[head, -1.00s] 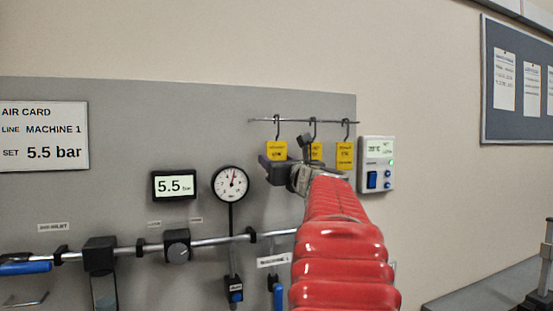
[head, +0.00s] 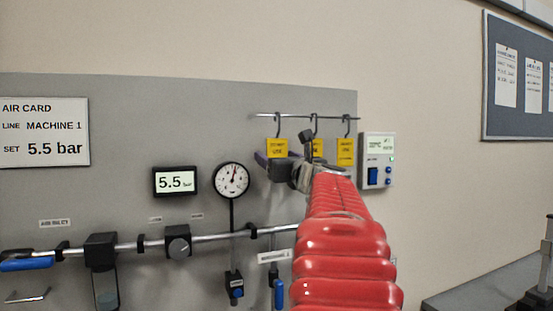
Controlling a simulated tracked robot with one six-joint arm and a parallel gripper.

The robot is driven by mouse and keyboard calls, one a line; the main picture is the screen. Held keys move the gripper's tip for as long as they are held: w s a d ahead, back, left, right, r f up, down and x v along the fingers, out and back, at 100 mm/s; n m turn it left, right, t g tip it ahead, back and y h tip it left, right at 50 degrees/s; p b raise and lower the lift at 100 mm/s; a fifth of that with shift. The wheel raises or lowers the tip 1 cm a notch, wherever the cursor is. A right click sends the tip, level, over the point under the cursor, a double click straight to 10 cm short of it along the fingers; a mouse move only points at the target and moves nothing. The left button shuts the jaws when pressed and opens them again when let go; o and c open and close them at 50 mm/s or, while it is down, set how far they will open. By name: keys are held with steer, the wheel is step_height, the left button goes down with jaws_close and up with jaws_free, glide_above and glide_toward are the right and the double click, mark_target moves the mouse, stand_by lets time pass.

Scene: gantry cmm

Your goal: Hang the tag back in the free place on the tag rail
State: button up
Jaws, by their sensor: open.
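The tag rail (head: 340,118) is a thin bar high on the grey panel. Three yellow tags hang along it on dark hooks. The left tag (head: 277,148) hangs with its hook at the rail. The middle tag (head: 318,148) is partly hidden by my wrist. The right tag (head: 345,152) hangs clear. My gripper (head: 273,166) is open, just below and against the lower edge of the left tag in the picture. Its fingers are dark and seen from behind, so I cannot tell whether they touch the tag.
A white control box (head: 377,160) is on the wall right of the tags. A round gauge (head: 231,181) and a 5.5 bar display (head: 175,181) are left of my gripper. A pipe (head: 205,238) with valves runs below. The wall above the rail is clear.

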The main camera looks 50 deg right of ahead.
steer(key=v, duration=1.3)
steer(key=shift+s+a, duration=0.15)
steer(key=shift+s, duration=0.05)
steer(key=shift+f, duration=0.1)
